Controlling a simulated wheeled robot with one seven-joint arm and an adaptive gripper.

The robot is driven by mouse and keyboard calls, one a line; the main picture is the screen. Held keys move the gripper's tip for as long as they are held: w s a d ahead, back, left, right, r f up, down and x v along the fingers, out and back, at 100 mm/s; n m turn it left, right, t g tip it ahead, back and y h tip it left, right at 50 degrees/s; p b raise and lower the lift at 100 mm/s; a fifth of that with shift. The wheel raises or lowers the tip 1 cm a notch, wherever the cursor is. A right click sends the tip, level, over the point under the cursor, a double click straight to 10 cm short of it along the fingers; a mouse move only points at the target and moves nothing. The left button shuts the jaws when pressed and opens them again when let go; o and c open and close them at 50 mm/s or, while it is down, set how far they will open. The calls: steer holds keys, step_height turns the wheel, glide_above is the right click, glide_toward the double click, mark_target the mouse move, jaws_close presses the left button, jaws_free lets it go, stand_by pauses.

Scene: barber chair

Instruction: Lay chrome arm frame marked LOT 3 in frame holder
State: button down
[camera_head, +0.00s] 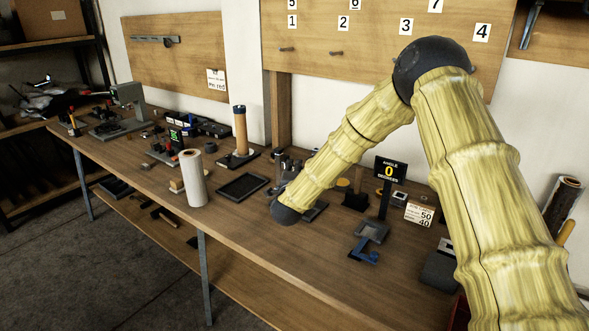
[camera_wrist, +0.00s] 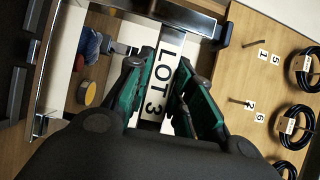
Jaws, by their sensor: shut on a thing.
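In the wrist view my gripper (camera_wrist: 167,68) has its green-padded fingers closed on either side of a white strip marked LOT 3 (camera_wrist: 158,92). The strip belongs to the chrome arm frame (camera_wrist: 190,16), whose bright metal bars reach up and to the left in that view. In the head view my arm hangs over the workbench, and its links hide the gripper and the held frame. I cannot tell for sure which fixture is the frame holder; a dark flat rectangular tray (camera_head: 243,186) lies on the bench left of my arm.
The wooden workbench (camera_head: 225,225) carries a white roll (camera_head: 193,178), a brown upright cylinder (camera_head: 240,130), a blue-and-grey fixture (camera_head: 366,242) and a black ANGLE 0 sign (camera_head: 388,171). A numbered board (camera_head: 375,50) stands behind. The bench's front strip is mostly clear.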

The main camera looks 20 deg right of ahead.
steer(key=shift+f+b, duration=0.85)
steer(key=shift+f, duration=1.75)
steer(key=shift+s+f, duration=0.1)
steer(key=shift+f, duration=0.15)
steer(key=c, duration=1.5)
jaws_free()
steer(key=o, duration=0.3)
steer(key=shift+f, duration=0.1)
steer(key=shift+o, duration=0.2)
steer(key=v, duration=1.1)
steer(key=shift+s, duration=0.4)
